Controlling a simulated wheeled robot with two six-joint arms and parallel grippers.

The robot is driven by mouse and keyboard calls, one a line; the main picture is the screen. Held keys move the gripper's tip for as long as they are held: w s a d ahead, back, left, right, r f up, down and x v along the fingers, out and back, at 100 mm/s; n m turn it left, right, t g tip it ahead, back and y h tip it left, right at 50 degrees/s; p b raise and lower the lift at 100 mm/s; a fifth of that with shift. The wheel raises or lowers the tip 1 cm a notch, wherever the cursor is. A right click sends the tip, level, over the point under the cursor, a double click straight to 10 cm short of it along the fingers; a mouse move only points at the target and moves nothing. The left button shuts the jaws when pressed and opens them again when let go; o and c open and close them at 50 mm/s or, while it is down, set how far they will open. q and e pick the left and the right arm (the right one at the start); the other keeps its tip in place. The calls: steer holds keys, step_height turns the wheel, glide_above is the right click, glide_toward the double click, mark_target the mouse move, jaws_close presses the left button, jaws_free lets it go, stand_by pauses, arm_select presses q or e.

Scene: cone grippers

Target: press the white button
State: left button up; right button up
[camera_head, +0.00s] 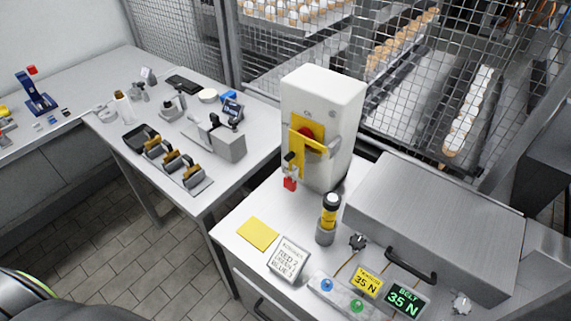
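I cannot clearly make out a white button. A light control panel (341,297) lies at the front edge of the near counter, with a blue button (326,285) and a green button (356,306) on it. A tall white box (345,110) stands behind it, with a red round button (307,132) partly covered by a yellow bracket. A dark rounded part with a yellow-green ring at the lower left corner looks like part of my own arm. Neither gripper's fingers are in view.
A yellow-black cylinder (329,210), a yellow pad (258,234), a note card (288,259) and two small displays (404,299) stand near the panel. A large metal case (440,215) with a black handle fills the right. Wire mesh closes the back.

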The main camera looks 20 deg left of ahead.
arm_select(q)
jaws_close()
stand_by(1.1)
